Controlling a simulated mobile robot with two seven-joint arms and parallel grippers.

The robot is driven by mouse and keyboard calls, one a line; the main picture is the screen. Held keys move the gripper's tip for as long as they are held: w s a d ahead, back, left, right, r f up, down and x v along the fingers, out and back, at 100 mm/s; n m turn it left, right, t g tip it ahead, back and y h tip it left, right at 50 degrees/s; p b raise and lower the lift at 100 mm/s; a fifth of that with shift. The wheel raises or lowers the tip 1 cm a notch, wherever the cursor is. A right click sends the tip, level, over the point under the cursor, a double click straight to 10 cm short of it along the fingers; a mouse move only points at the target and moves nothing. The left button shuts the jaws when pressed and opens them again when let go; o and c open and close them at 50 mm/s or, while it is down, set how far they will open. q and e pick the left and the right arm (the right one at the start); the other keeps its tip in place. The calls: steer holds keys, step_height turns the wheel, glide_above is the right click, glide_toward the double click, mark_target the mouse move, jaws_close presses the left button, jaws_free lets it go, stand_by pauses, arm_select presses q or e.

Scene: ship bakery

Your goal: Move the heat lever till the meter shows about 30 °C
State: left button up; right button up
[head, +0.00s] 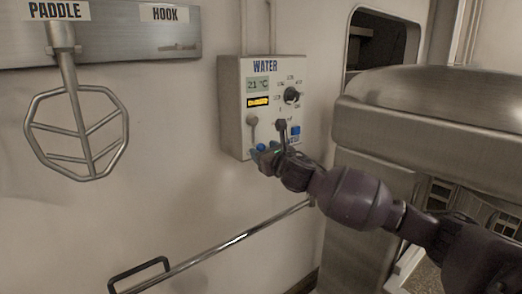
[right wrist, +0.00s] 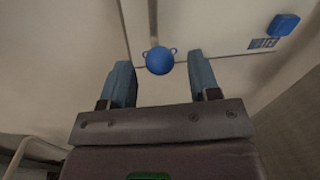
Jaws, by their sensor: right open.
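The water panel (head: 230,105) is a grey box on the wall. Its meter (head: 258,84) reads 21 °C, with a yellow lit display (head: 258,102) below. A lever hangs from a round grey pivot (head: 252,121) on its left side; its writing is too small to read. A blue ball knob (head: 261,148) sits low on the panel and shows on a thin shaft in the right wrist view (right wrist: 159,60). My right gripper (head: 264,155) is open at the panel's lower edge. In the right wrist view its fingers (right wrist: 158,82) stand on either side, just short of the knob.
A dark dial (head: 291,95), a second dark pivot (head: 281,124) and a blue button (head: 296,130) are on the panel. A metal rail (head: 235,242) runs below. A paddle (head: 78,130) hangs at left; a large metal machine (head: 430,110) stands at right.

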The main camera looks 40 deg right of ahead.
steer(key=shift+w+d, duration=0.15)
steer(key=shift+w, duration=1)
jaws_close()
